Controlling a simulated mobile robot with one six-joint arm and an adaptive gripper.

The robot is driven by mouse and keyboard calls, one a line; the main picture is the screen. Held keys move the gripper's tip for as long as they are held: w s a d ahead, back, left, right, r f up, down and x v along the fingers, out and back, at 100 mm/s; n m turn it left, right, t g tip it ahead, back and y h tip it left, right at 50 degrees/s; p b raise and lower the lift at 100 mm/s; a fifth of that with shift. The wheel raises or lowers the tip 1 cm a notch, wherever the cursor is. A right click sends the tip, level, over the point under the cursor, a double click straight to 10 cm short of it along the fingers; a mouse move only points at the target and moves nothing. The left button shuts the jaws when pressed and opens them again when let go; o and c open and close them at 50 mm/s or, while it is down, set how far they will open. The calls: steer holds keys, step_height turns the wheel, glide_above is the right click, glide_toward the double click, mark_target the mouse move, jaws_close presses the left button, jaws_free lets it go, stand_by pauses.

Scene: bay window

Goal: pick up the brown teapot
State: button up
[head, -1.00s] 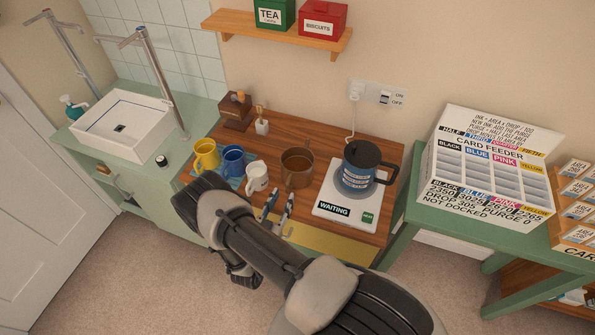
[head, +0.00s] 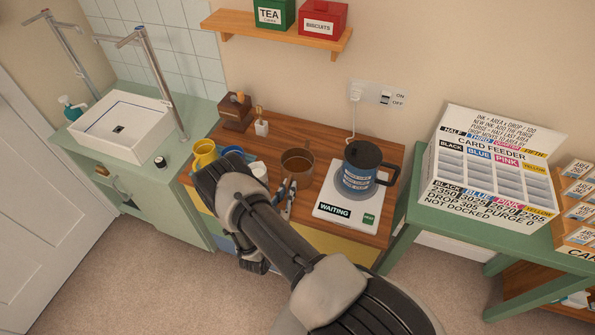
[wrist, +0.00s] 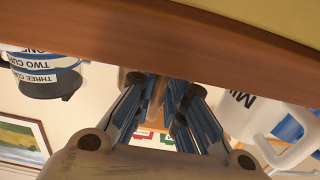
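The brown teapot (head: 297,168) stands upright on the wooden counter, between the white mug and the white base with the blue kettle. It is open at the top. My gripper (head: 285,190) is at the front of the counter, just on the near side of the teapot, its fingers pointing towards it. The counter edge there hides most of what lies ahead, so contact with the teapot cannot be told.
The blue kettle (head: 358,172) stands right of the teapot on a white base (head: 345,205) marked WAITING. A white mug (head: 259,171), blue mug (head: 233,153) and yellow mug (head: 204,152) are at left, partly behind my arm. A brush holder (head: 261,128) stands behind.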

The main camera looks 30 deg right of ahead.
jaws_close()
stand_by(0.4)
steer(key=shift+r, duration=0.1)
steer(key=shift+w+r, duration=0.1)
steer(key=shift+r, duration=0.05)
step_height(320, 180, up, 20)
steer(key=p, duration=0.6)
steer(key=w+a+r+n+t+y, duration=0.55)
steer(key=w+r, duration=0.25)
steer(key=r, duration=0.3)
steer(key=a+r+n+t+y, duration=0.1)
steer(key=a+r+n+y, duration=0.4)
steer(key=a+r+y, duration=0.3)
step_height(320, 180, up, 2)
steer(key=shift+w+a+r+y, duration=0.15)
steer(key=shift+a+y, duration=0.2)
steer(key=shift+a, duration=0.2)
steer(key=shift+t, duration=0.35)
